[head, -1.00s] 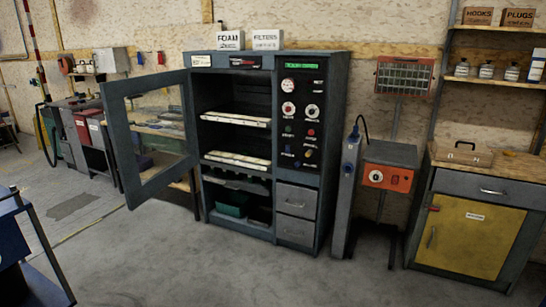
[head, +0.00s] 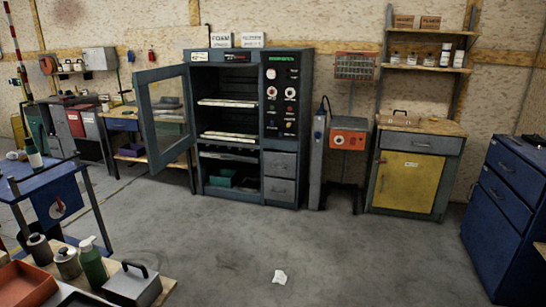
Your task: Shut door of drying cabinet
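The grey drying cabinet (head: 287,154) stands against the back wall. Its framed door (head: 145,120) is hinged on the cabinet's left side and stands wide open, swung out to the left and toward me. Through the door's window the wall and a bench behind show. Inside the cabinet are shelves with pale trays (head: 228,103) and a green bin at the bottom. A control panel with a green display is on the right, with drawers under it. Neither of my grippers is in the head view.
Open floor (head: 240,240) lies before the cabinet, with a white scrap (head: 280,277) on it. A blue table (head: 40,181) and a bench with bottles and a metal box (head: 133,286) are at the left front. A blue drawer unit (head: 505,205) stands at right.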

